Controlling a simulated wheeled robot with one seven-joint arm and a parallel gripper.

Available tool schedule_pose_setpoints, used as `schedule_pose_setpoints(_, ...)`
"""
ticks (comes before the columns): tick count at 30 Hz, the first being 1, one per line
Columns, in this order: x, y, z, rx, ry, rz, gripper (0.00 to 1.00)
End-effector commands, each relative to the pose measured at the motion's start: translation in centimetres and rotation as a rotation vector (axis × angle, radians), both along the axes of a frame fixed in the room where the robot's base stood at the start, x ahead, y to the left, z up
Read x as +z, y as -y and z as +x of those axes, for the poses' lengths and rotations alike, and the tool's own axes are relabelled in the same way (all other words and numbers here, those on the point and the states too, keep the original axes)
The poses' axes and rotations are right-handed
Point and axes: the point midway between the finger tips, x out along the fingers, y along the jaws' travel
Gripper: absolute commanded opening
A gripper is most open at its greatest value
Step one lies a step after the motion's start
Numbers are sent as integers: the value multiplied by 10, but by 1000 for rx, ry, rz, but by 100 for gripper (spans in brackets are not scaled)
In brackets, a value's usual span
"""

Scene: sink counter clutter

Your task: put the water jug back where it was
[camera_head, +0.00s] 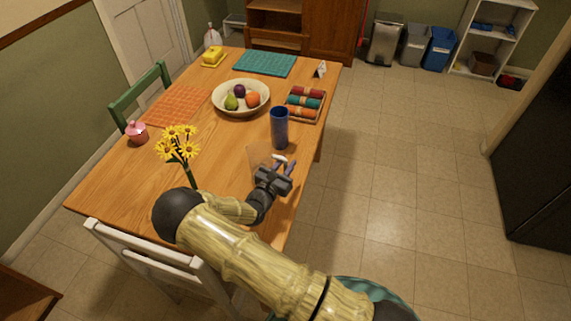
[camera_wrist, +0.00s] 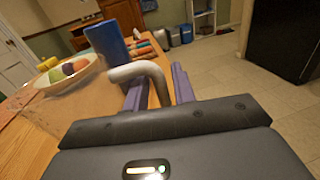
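The water jug (camera_head: 258,160) is a clear, faintly visible vessel with a pale handle near the table's right edge. In the wrist view its curved grey-white handle (camera_wrist: 150,70) passes between my gripper's purple fingers. My gripper (camera_head: 281,166) appears shut on this handle, with a finger close against each side; the fingers also show in the wrist view (camera_wrist: 160,88). The jug's body is see-through and blurred, so I cannot tell whether its base touches the table.
A tall blue tumbler (camera_head: 279,128) stands just beyond the jug. A fruit bowl (camera_head: 219,106), a tray of rolled cloths (camera_head: 318,104) and a vase of yellow flowers (camera_head: 190,174) stand on the table (camera_head: 120,180). A white chair (camera_head: 140,252) is at the near side.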

Motion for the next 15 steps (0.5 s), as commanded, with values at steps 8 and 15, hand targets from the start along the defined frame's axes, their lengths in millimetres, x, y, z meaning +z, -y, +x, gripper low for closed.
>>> schedule_pose_setpoints(8,0,0,0,0,0,0,35)
schedule_pose_setpoints(15,2,-7,-9,2,-1,1,35)
